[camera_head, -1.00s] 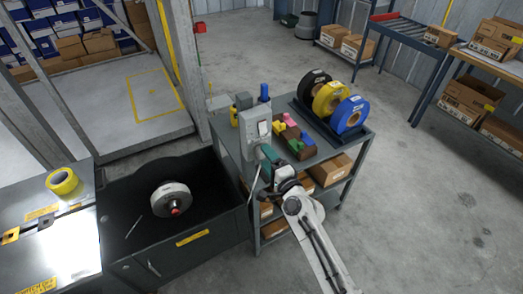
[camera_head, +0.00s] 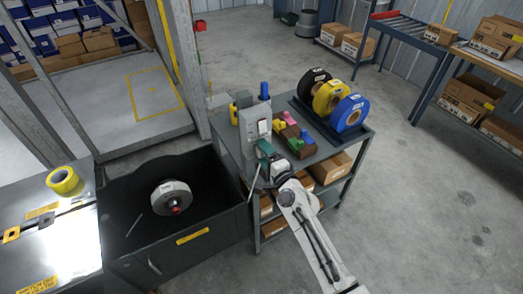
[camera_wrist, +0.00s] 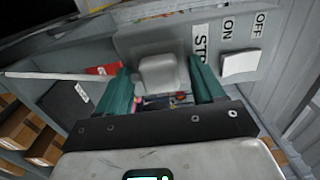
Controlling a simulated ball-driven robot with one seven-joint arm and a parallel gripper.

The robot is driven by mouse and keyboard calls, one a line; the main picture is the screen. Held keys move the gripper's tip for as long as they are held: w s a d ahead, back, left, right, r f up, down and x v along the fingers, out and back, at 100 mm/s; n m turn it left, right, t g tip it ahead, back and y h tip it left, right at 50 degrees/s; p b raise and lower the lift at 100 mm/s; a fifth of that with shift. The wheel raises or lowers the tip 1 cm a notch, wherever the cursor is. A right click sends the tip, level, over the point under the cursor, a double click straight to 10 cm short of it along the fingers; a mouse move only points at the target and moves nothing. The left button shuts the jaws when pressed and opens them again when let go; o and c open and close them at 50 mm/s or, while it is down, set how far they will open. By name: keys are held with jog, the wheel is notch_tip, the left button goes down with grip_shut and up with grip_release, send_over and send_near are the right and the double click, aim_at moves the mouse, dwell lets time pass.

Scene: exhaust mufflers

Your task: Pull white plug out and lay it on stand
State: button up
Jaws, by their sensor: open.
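The white plug (camera_wrist: 160,73) shows in the wrist view as a pale block at the lower edge of a grey panel (camera_wrist: 185,38) with ON and OFF marks and a white switch. My gripper (camera_wrist: 161,80) has its teal fingers open, one on each side of the plug; I cannot tell if they touch it. In the head view my gripper (camera_head: 264,151) is at the foot of the upright grey panel (camera_head: 249,132) on the cart, and hides the plug. A brown block with coloured pieces (camera_head: 293,139) is right of the panel; I cannot tell whether it is the stand.
Black, yellow and blue rolls (camera_head: 328,97) stand on a dark rack at the cart's back right. Left of the cart, a black bin (camera_head: 115,205) holds a round metal part. A thin white rod or cord (camera_wrist: 60,76) runs left of my fingers.

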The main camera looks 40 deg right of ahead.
jog(key=shift+c, duration=0.3)
grip_shut()
dwell(0.7)
jog(key=shift+s, duration=0.15)
jog(key=shift+b+v, duration=0.45)
jog(key=shift+v, duration=2.35)
jog(key=shift+a, duration=0.1)
